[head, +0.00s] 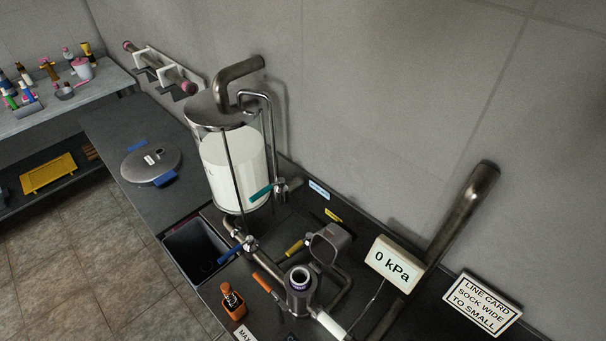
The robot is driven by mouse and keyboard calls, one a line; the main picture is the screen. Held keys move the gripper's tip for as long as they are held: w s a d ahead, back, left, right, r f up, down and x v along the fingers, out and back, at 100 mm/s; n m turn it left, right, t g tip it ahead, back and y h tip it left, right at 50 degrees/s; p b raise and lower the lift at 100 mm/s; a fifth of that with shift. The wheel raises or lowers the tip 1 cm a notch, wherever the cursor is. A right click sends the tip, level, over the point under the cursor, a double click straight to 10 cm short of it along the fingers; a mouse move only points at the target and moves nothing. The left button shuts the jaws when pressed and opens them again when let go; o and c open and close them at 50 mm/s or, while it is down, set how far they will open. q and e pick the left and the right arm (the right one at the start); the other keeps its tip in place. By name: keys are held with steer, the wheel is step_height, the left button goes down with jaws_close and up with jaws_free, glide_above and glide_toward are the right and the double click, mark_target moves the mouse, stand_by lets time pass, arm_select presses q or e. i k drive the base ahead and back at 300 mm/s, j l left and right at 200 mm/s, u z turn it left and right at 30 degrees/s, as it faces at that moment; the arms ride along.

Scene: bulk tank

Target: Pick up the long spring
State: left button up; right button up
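I cannot make out a long spring for certain in the head view. A long dark rod-like object with pink ends (159,66) rests on white wall brackets at the upper left. It is too small and dark to tell whether it is a spring. Neither of my grippers shows in this view.
A glass tank of white liquid (228,168) stands mid-counter, with pipes and coloured valve handles. A round metal lid (151,162) lies left of it. A shelf (100,84) holds bottles.

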mark_target(226, 288)
steer(key=l+u, duration=0.5)
steer(key=l, duration=0.15)
steer(key=u, duration=0.6)
steer(key=k+j, duration=0.1)
steer(key=j, duration=0.15)
steer(key=j+z, duration=0.15)
steer(key=i+j+z, duration=0.1)
steer(key=j, duration=0.7)
